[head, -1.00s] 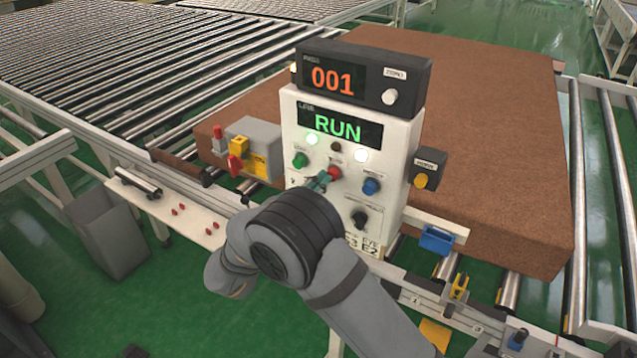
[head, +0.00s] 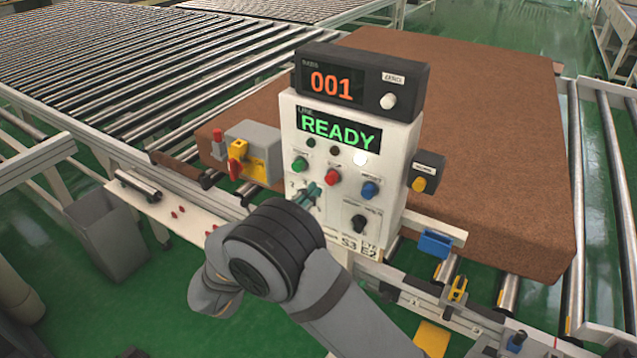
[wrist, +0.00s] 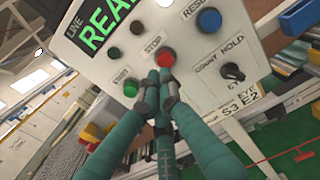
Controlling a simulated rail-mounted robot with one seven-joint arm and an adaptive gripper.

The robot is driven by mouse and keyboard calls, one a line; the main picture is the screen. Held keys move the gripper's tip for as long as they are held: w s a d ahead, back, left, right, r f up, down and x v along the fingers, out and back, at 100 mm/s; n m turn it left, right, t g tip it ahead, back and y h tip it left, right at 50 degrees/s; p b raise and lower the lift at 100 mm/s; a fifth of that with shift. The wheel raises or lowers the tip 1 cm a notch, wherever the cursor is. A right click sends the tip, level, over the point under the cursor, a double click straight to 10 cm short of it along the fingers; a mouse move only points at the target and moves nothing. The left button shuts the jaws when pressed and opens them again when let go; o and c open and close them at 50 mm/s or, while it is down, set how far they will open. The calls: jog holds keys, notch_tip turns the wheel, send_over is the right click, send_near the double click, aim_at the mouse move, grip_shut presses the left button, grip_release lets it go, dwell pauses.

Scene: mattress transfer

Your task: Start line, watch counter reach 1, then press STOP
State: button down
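The control box (head: 300,112) has a line display (head: 338,130) reading READY in green. The counter (head: 331,87) above it reads 001 in orange. The red STOP button (head: 332,177) sits right of the green START button (head: 299,164); both also show in the wrist view, STOP (wrist: 165,59) and START (wrist: 131,89). My gripper (head: 307,193) is just in front of the panel, below and left of STOP. In the wrist view its teal fingers (wrist: 160,78) are close together with nothing between them, tips just below STOP; whether they touch it I cannot tell.
A blue button (head: 370,189) and a black knob (head: 358,223) are on the same panel. A large brown mattress (head: 470,120) lies on rollers behind the box.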

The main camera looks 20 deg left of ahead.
jog(key=b+v, duration=0.1)
jog(key=v, duration=0.7)
jog(key=shift+s+b, duration=0.4)
jog(key=shift+a, duration=0.15)
notch_tip(320, 180, up, 7)
jog(key=w+a+y+p, duration=0.1)
jog(key=y+p, duration=0.2)
jog(key=p, duration=0.3)
jog(key=shift+a+g+y, duration=0.3)
jog(key=shift+a+y, duration=0.05)
jog(key=shift+y, duration=0.05)
jog(key=shift+d+f, duration=0.1)
jog(key=shift+f, duration=0.1)
